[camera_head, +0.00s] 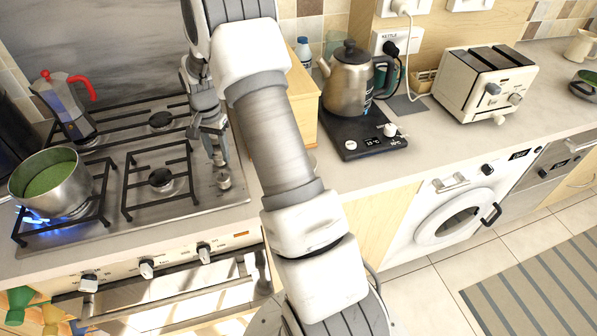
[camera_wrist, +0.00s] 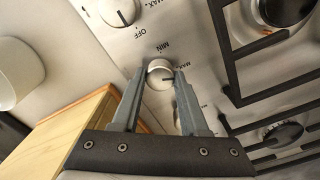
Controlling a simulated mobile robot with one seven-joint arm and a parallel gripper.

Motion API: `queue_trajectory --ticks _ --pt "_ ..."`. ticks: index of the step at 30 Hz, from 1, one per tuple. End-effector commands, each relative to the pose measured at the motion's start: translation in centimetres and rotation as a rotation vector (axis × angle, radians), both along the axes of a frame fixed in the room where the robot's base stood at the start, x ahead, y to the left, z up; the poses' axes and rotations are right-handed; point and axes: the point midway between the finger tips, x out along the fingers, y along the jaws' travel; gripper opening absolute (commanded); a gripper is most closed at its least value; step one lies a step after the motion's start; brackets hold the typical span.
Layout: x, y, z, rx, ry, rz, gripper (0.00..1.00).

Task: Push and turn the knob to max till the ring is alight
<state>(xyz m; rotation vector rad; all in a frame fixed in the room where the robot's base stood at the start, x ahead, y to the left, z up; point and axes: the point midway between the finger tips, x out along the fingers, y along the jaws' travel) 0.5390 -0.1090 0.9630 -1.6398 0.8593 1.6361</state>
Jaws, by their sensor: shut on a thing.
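My gripper (camera_wrist: 160,82) is shut on a round white hob knob (camera_wrist: 159,69), one finger on each side of it. MIN, MAX and OFF marks are printed on the steel around the knobs. In the head view my gripper (camera_head: 214,150) points down at the hob's right edge, where a knob (camera_head: 223,183) shows in front of it. The front right burner (camera_head: 161,179) and back right burner (camera_head: 161,120) show no flame in the head view. Blue flame (camera_head: 36,217) shows under the pot at the front left.
A pot of green liquid (camera_head: 47,178) and a moka pot with a red handle (camera_head: 66,106) stand on the hob (camera_head: 110,233). Another knob (camera_wrist: 117,11) is close to the held one. A wooden box (camera_head: 302,103), kettle (camera_head: 350,80) and toaster (camera_head: 484,82) stand to the right.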

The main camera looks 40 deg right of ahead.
Motion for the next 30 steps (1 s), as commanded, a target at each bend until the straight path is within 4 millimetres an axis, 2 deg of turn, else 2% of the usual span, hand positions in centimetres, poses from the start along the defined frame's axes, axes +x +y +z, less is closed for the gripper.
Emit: queue_trajectory --ticks 29,30 --pt "-0.27 0.02 0.07 0.002 0.008 0.0 0.0" --pt "-0.26 0.02 0.08 0.002 0.008 0.0 0.49"
